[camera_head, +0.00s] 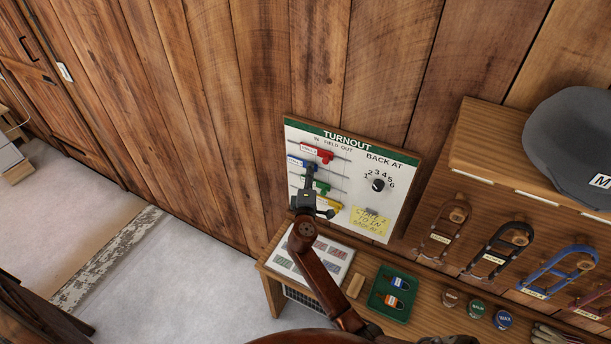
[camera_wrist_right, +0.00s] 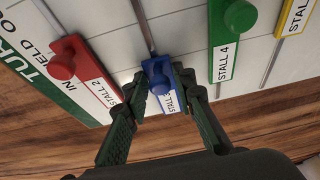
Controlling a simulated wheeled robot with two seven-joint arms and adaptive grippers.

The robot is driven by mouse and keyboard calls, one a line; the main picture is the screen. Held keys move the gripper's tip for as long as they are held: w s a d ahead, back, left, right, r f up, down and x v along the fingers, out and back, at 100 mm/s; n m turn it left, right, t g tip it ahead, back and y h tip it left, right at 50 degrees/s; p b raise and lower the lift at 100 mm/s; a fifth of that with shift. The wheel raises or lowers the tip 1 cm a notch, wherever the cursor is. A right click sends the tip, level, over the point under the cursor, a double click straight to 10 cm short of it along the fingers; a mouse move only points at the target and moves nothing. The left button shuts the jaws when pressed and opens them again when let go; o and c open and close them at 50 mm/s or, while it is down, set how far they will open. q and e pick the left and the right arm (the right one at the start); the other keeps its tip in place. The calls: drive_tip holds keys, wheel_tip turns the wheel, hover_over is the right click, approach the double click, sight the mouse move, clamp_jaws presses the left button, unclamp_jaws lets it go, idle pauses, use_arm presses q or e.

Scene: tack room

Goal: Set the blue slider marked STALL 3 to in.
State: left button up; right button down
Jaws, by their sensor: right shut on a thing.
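The blue slider (camera_wrist_right: 158,78) sits on its rail between the two fingers of my right gripper (camera_wrist_right: 163,92). The fingers are shut on it, one on each side; its label reads STALL, with the number covered. In the head view the blue slider (camera_head: 296,162) is at the left part of the white TURNOUT board (camera_head: 352,160), farther toward the IN side than the red one. I cannot tell whether it is at the end of its travel. My right gripper (camera_head: 304,190) reaches up to the board from below. My left gripper is out of view.
The red STALL 2 slider (camera_wrist_right: 62,62) and green STALL 4 slider (camera_wrist_right: 224,45) flank the blue one closely. A yellow slider (camera_head: 329,203), a black dial (camera_head: 378,185) and a yellow note (camera_head: 370,221) are also on the board. A shelf (camera_head: 352,300) holds a green tray (camera_head: 376,302) below.

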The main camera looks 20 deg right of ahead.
drive_tip(key=c, duration=2.1)
unclamp_jaws()
drive_tip(key=shift+a, duration=0.15)
drive_tip(key=shift+o, duration=1.3)
drive_tip(key=shift+w, duration=0.2)
drive_tip(key=shift+s, duration=0.2)
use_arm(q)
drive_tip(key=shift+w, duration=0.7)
use_arm(e)
drive_tip(key=v, duration=1.1)
drive_tip(key=shift+s+a, duration=0.2)
drive_tip(key=shift+s, duration=0.15)
